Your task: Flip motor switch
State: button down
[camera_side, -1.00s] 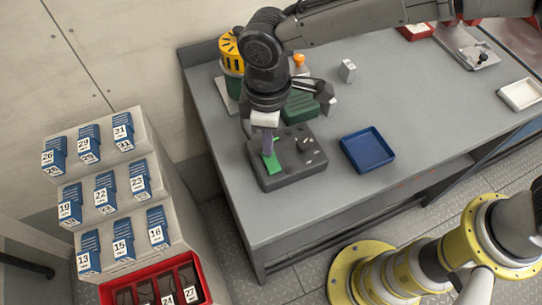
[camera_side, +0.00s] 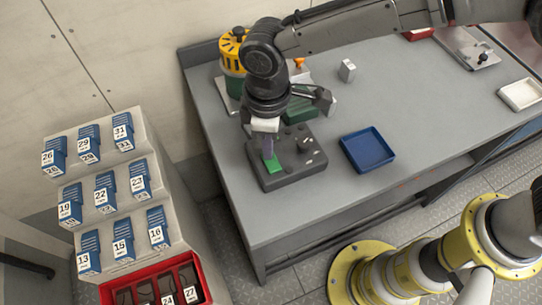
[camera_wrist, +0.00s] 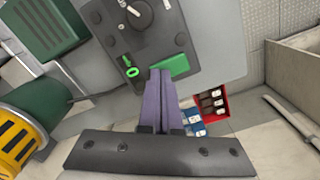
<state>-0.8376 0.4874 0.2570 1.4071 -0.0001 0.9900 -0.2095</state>
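A dark grey control box (camera_side: 290,176) lies on the bench. It also shows in the wrist view (camera_wrist: 112,30). On it is a green rocker or plate (camera_wrist: 174,66), with green I and O marks (camera_wrist: 130,68) to its left in the wrist view. I take this as the motor switch. The green part also shows in the side view (camera_side: 272,164). My gripper (camera_wrist: 161,72) points down with its purple fingers together and nothing seen between them. Its tips overlap the left part of the green piece in the wrist view. I cannot tell if they touch it.
A green ribbed block (camera_side: 298,110) and a yellow-topped motor (camera_side: 232,50) stand behind the box. A blue tray (camera_side: 368,150) lies to its right. Stepped bins (camera_side: 150,190) stand at the left. The front bench is clear.

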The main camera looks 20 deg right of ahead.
jog(key=shift+r, duration=3.45)
